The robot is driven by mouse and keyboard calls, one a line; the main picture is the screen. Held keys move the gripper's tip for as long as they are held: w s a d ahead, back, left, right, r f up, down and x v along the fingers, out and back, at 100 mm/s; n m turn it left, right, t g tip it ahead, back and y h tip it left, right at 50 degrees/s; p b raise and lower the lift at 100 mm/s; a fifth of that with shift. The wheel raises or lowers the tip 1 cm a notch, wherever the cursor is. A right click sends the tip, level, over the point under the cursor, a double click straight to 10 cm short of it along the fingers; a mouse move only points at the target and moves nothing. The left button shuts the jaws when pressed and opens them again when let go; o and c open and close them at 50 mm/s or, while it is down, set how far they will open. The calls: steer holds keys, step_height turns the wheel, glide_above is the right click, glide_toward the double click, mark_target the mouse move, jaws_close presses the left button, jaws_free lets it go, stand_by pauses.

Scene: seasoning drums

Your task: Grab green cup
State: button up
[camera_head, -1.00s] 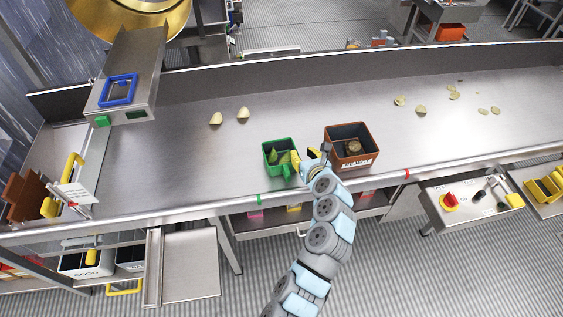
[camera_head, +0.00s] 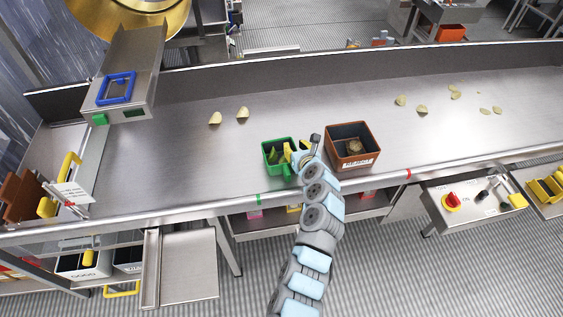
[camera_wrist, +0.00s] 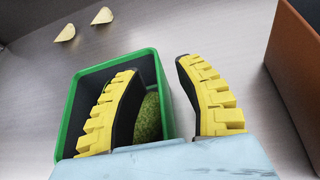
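The green cup (camera_head: 272,157) is a square, open-topped container on the steel table. It also fills the left of the wrist view (camera_wrist: 66,125), with a green lump inside it. My gripper (camera_head: 294,155) is at the cup's right side. In the wrist view my gripper (camera_wrist: 160,98) is open with yellow ridged fingers. One finger is over the cup's opening and the other is outside, beyond its right wall, so the right wall lies between them. A gap shows between the right finger and the wall. The cup's near side is hidden by my gripper.
A brown box (camera_head: 368,160) with a lump inside stands close to the right of my gripper. Two chips (camera_head: 228,116) lie behind the cup, and several more (camera_head: 421,109) lie at the right. A steel chute (camera_head: 130,72) stands at the left.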

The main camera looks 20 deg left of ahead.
steer(key=shift+w+a, duration=0.15)
jaws_close()
steer(key=shift+r, duration=0.1)
stand_by(0.3)
step_height(320, 180, up, 3)
steer(key=shift+r+p, duration=0.2)
steer(key=shift+p, duration=0.55)
steer(key=shift+s+r, duration=0.2)
steer(key=shift+s, duration=0.1)
steer(key=s+d+r+p, duration=0.2)
steer(key=s+d+r, duration=0.1)
steer(key=s+r, duration=0.6)
steer(key=s, duration=0.4)
